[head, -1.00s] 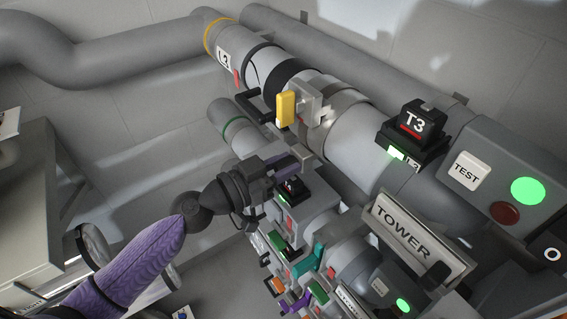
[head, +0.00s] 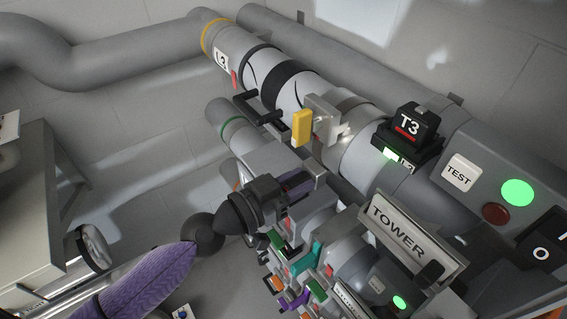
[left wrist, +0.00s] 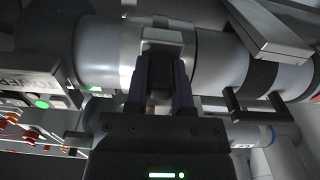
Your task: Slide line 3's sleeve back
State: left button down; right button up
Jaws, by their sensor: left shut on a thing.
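Line 3's pipe, labelled L3 (head: 221,61), runs from upper left toward the T3 box (head: 409,125). Its sleeve is the grey collar (head: 355,110) with a bracket (head: 322,112) and a yellow tab (head: 302,127). Pale pipe shows between the sleeve and a black band (head: 279,84). My left gripper (head: 312,180) is below the sleeve, seen from behind in the head view. In the left wrist view its fingers (left wrist: 161,85) are closed on a dark grip piece under the sleeve's pale block (left wrist: 160,40). The contact is hidden in the head view. My right gripper is not in view.
A dark bracket (head: 258,110) juts from the pipe left of the sleeve. The TEST panel (head: 461,173) with a green light and the TOWER sign (head: 400,232) stand at right. Several smaller fittings crowd below my gripper. Open floor lies to the left.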

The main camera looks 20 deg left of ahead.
pick_arm(q)
jog(key=shift+s+d, duration=0.3)
jog(key=shift+d, duration=0.1)
jog(key=shift+a, duration=0.1)
jog(key=c, duration=0.8)
grip_release()
jog(key=shift+c, duration=0.2)
jog(key=o, duration=0.4)
jog(key=shift+s+d, duration=0.15)
jog(key=shift+d, duration=0.05)
jog(key=shift+c, duration=0.2)
jog(key=shift+a, duration=0.1)
